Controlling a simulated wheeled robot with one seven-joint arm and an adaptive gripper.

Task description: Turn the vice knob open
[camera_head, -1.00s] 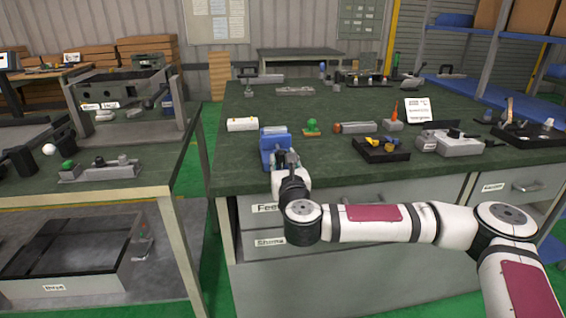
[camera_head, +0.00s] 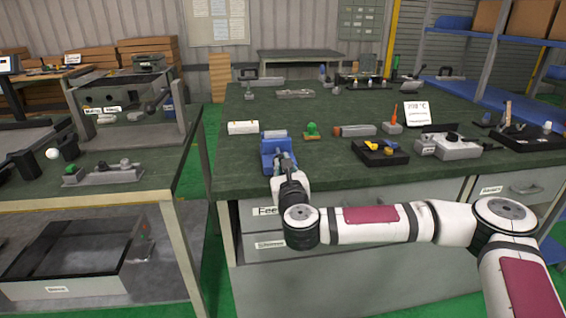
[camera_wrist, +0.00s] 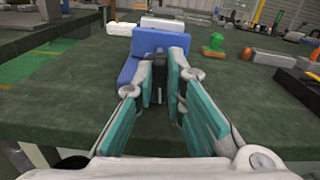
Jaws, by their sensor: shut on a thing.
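The blue vice (camera_head: 276,151) stands at the front left edge of the green-topped workbench. In the wrist view the blue vice (camera_wrist: 158,42) fills the upper middle, with its dark knob (camera_wrist: 158,70) on the near side. My gripper (camera_wrist: 160,76) is at the vice's near side, its two fingers closed around the dark knob. The fingers cover part of the knob, so its exact turn angle cannot be told. In the head view my gripper (camera_head: 287,172) is partly hidden by my wrist.
A black tray (camera_head: 380,153) is further right. The bench front edge is close below my gripper.

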